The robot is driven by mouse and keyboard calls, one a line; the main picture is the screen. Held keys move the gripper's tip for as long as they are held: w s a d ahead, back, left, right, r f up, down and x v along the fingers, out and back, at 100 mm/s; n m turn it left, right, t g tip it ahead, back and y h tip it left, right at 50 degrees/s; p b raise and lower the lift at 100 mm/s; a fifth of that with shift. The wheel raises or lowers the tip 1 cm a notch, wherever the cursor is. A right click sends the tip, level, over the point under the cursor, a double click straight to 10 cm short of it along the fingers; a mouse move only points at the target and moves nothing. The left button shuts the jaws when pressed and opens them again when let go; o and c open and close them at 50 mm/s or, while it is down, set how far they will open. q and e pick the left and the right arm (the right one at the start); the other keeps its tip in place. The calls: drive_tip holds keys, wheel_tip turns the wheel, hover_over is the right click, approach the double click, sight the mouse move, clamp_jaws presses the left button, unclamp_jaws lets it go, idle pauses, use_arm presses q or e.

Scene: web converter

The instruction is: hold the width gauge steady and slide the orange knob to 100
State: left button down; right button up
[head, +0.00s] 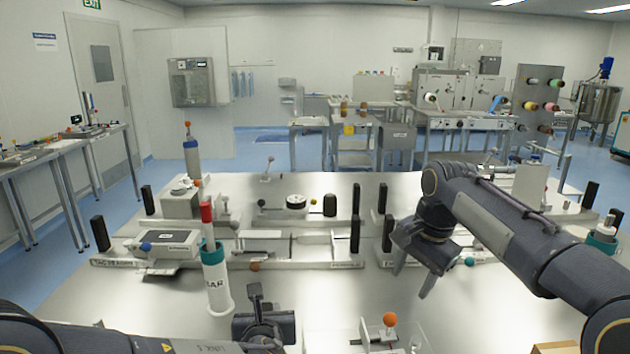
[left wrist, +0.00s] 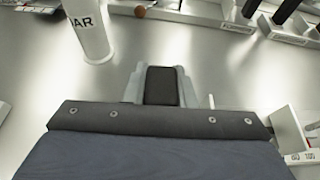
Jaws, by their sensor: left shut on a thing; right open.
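The width gauge (head: 342,341) lies at the near edge of the table, partly cut off at the bottom of the head view. Its orange knob (head: 389,319) stands up on a short stem. In the left wrist view, the end of the gauge's scale (left wrist: 300,158), marked 100, shows at the lower right. My right gripper (head: 414,276) is open and empty, pointing down, beyond and right of the knob.
A white cylinder (head: 217,285) with a teal collar and red top stands just beyond my left gripper. Fixtures with black posts (head: 354,235) line the middle of the table. A cardboard-coloured block (head: 556,348) is at the near right. Bare tabletop lies between knob and fixtures.

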use_arm(q)
drive_tip(key=shift+s+a+f, duration=0.1)
drive_tip(key=shift+f, duration=0.2)
drive_tip(key=c, duration=1.1)
unclamp_jaws()
drive_tip(key=shift+r, duration=0.25)
drive_tip(key=v, duration=1.2)
drive_tip(key=shift+r, duration=0.1)
drive_tip(key=shift+a, duration=0.1)
